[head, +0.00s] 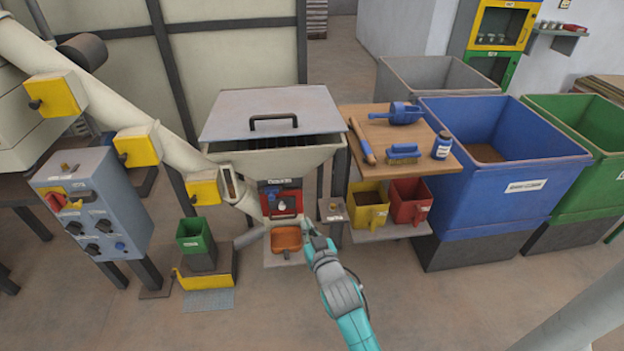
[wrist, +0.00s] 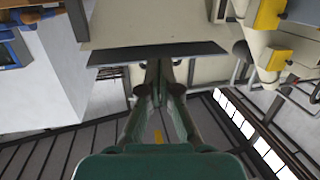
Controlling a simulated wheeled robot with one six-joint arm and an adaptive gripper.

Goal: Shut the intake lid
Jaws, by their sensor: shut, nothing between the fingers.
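The intake lid (head: 255,108) is a flat grey panel with a black bar handle (head: 273,122), above the cream hopper (head: 290,160). A dark gap with a grate shows below its front edge, so it stands partly open. In the wrist view a dark grey panel (wrist: 110,58), which looks like the lid's edge, shows past the cream hopper wall (wrist: 160,22). My gripper (head: 307,228) is low in front of the hopper, below and right of the handle and apart from the lid. Its fingers (wrist: 158,70) are shut and empty.
A wooden shelf (head: 385,135) with a scoop, brush and bottle stands right of the hopper, above yellow and red bins. A sloping chute (head: 100,105) and control box (head: 90,205) are at left. A blue bin (head: 500,190) stands at right. Open floor lies in front.

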